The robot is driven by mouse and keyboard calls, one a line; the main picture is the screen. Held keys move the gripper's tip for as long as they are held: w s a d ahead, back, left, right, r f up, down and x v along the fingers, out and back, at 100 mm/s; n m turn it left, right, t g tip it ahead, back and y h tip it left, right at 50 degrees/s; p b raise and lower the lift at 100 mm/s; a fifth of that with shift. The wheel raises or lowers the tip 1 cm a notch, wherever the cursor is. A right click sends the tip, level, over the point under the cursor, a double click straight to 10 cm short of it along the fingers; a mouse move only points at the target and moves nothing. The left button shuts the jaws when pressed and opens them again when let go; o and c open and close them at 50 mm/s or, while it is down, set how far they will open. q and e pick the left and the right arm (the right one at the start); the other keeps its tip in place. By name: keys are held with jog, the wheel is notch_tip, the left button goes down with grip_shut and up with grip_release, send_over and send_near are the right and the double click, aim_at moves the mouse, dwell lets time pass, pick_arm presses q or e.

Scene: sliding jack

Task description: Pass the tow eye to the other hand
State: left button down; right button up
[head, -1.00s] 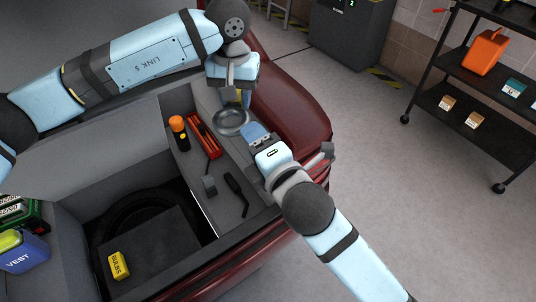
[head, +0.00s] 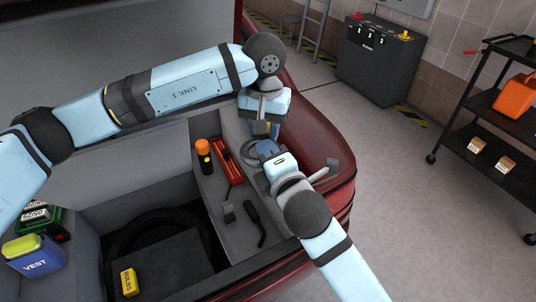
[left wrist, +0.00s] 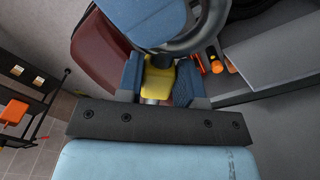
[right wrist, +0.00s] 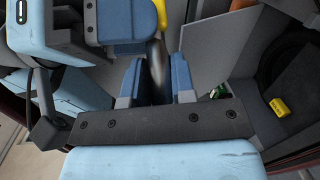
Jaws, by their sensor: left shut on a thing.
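The tow eye has a yellow part (left wrist: 158,78) and a grey metal ring (left wrist: 200,40). My left gripper (left wrist: 159,82) is shut on the yellow part and holds it above the trunk's side shelf. In the head view the ring (head: 248,151) is partly hidden behind my right gripper (head: 260,147). In the right wrist view the grey ring (right wrist: 157,65) shows nearly edge-on between the fingers of my right gripper (right wrist: 156,80). Those fingers look apart, with gaps beside the ring. The yellow part (right wrist: 161,14) sits beyond them, by my left gripper's fingers.
On the shelf below lie an orange-topped cylinder (head: 204,152), a red tray (head: 228,160) and dark tools (head: 253,217). The trunk well holds a yellow bulbs box (head: 129,282). A blue vest pack (head: 36,257) is at left. A black cart (head: 490,125) stands apart at right.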

pick_arm(q)
jog(key=c, duration=0.7)
grip_release()
jog(key=shift+r, duration=0.1)
pick_arm(e)
grip_shut()
